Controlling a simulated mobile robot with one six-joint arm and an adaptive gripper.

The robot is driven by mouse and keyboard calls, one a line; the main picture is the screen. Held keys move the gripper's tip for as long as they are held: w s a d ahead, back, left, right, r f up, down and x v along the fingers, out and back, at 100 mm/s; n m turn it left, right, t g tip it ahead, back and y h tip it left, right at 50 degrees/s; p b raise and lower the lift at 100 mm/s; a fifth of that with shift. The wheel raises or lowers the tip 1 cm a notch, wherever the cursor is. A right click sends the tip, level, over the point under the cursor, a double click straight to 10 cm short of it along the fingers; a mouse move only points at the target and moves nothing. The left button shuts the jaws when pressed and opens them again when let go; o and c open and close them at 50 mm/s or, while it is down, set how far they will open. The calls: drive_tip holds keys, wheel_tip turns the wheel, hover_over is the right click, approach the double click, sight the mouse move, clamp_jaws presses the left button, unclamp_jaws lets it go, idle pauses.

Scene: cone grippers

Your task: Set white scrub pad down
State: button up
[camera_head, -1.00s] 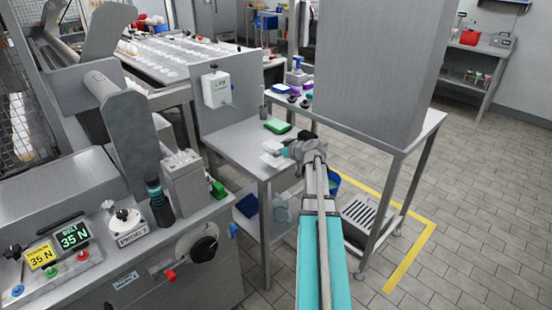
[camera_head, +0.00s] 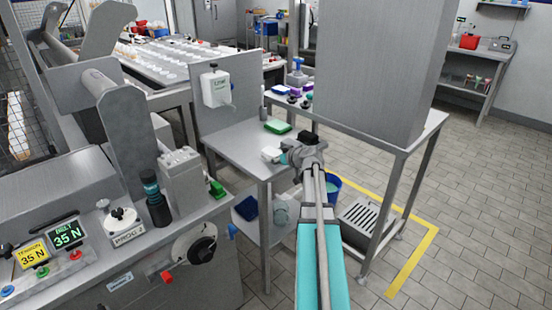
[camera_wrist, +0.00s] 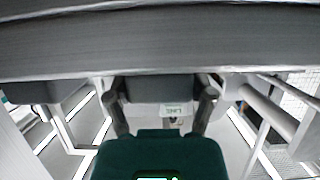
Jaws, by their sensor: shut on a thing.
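The white scrub pad (camera_head: 271,154) is at the tip of my gripper (camera_head: 284,157), over the right front edge of the steel side table (camera_head: 232,142) in the head view. I cannot tell whether the pad touches the tabletop. My gripper is shut on the pad. In the wrist view the two dark fingers of my gripper (camera_wrist: 160,100) stand on either side of a shaded grey block, which I cannot clearly identify as the pad.
A green pad (camera_head: 277,127) lies farther back on the side table. A white dispenser (camera_head: 215,88) hangs on the panel behind. A taller steel table (camera_head: 420,128) with a large cabinet stands at the right. A blue bucket (camera_head: 332,187) is on the floor beneath.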

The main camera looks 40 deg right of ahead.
drive_tip(key=shift+f, duration=0.2)
drive_tip(key=o, duration=0.8)
drive_tip(key=p+v, duration=0.5)
drive_tip(key=v, duration=0.8)
drive_tip(key=shift+s+r, duration=0.15)
drive_tip(key=shift+s, duration=0.25)
